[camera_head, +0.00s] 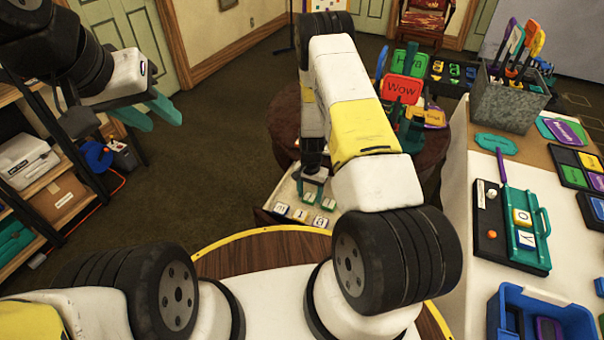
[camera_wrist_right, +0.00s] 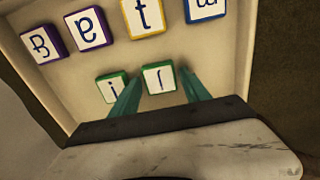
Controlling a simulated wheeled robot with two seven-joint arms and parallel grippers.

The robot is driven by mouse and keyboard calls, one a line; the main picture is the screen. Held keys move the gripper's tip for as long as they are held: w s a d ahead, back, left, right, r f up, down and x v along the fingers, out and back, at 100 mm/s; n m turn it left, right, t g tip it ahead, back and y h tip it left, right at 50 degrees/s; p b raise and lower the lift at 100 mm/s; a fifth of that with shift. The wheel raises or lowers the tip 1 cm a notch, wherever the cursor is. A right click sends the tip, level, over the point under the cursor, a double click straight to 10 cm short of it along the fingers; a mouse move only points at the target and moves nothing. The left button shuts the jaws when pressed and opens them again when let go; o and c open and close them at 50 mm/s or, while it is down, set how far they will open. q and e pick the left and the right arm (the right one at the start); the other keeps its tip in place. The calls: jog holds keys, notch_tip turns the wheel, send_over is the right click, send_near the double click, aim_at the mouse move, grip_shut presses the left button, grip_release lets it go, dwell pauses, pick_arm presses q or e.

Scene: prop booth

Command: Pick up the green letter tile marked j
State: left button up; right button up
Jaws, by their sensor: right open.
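A light tray (camera_head: 263,214) holds several letter tiles low down in front of me. In the right wrist view, two green-edged tiles lie side by side in the tray (camera_wrist_right: 55,85). One green tile (camera_wrist_right: 158,78) lies between the fingers of my open right gripper (camera_wrist_right: 160,93); its mark looks like an upside-down j, but is hard to read. The other green tile (camera_wrist_right: 112,87) is just left of the left finger, which partly covers it. In the head view my right gripper (camera_head: 315,186) points down over the tray. My left gripper (camera_head: 150,112) is open and empty in the air.
Purple (camera_wrist_right: 90,28), yellow (camera_wrist_right: 143,15) and blue-edged (camera_wrist_right: 205,8) tiles lie in another row of the tray. A round brown table (camera_head: 283,125) with signs stands behind it. A white table (camera_head: 462,250) is at right, shelves (camera_head: 60,170) at left.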

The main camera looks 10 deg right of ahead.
jog(key=shift+f, duration=0.15)
jog(key=c, duration=1.1)
